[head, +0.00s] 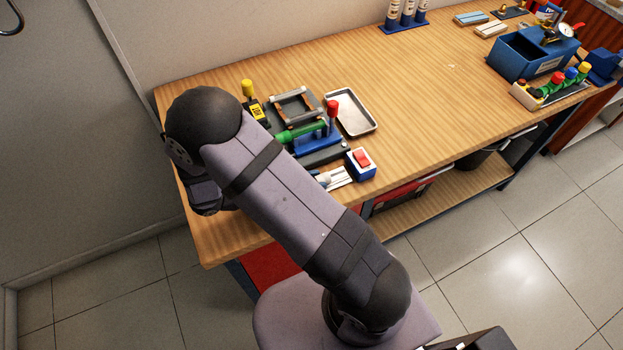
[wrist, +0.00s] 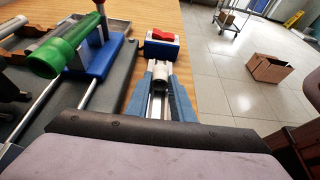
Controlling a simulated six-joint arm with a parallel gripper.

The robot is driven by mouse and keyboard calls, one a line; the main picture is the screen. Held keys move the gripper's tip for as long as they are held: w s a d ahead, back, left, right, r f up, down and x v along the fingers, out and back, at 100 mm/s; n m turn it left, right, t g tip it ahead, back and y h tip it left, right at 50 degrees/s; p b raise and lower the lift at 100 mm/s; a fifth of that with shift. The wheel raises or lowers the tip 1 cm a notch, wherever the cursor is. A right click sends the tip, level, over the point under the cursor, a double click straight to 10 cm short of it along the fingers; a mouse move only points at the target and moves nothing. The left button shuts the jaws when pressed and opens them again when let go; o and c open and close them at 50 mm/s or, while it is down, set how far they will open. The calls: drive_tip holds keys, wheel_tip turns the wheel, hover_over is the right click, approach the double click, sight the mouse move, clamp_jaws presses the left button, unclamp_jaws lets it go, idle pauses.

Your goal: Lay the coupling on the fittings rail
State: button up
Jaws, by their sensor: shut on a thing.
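My gripper (wrist: 160,72) shows in the middle of the wrist view, its two blue-sided fingers shut on a small grey piece with a dark end (wrist: 160,87), which looks like the coupling. In the head view only the pale gripper tip (head: 340,177) shows beyond my upper arm; the held piece is not clear there. A blue stand (head: 318,142) with a green cylinder (head: 300,132) and a red-topped post is close by on a dark grey base; the green cylinder is large at left in the wrist view (wrist: 62,52). I cannot tell for sure which part is the fittings rail.
A white and blue block with a red switch (head: 361,162) stands just beyond my gripper tip. A metal tray (head: 350,112), a frame with bars (head: 294,105) and a yellow-topped tool (head: 248,90) stand behind.

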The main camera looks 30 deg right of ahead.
drive_tip(key=o, duration=1.1)
drive_tip(key=shift+a, duration=0.1)
drive_tip(key=b+v, duration=0.2)
drive_tip(key=v, duration=0.3)
drive_tip(key=shift+a, duration=0.4)
drive_tip(key=shift+a+r, duration=0.4)
drive_tip(key=shift+a, duration=0.2)
drive_tip(key=shift+s+d+m+g, duration=0.3)
drive_tip(key=shift+s+d+m, duration=0.05)
drive_tip(key=shift+s+m, duration=0.05)
drive_tip(key=s+m+y, duration=0.1)
drive_tip(key=s+d+m+g+y, duration=0.2)
drive_tip(key=s+m+y, duration=0.1)
drive_tip(key=shift+d+f, duration=0.1)
drive_tip(key=shift+f, duration=0.15)
drive_tip(key=s+m+t+y, duration=0.1)
drive_tip(key=m+y, duration=0.2)
drive_tip(key=m, duration=0.1)
drive_tip(key=s+a+m+y, duration=0.1)
drive_tip(key=m+y, duration=0.2)
drive_tip(key=m, duration=0.1)
drive_tip(key=s+m+t+y, duration=0.1)
drive_tip(key=s+m+y, duration=0.1)
drive_tip(key=m, duration=0.3)
drive_tip(key=shift+s+a+r+t+y, duration=0.1)
drive_tip(key=shift+a+r+t+y, duration=0.25)
drive_tip(key=shift+y, duration=0.35)
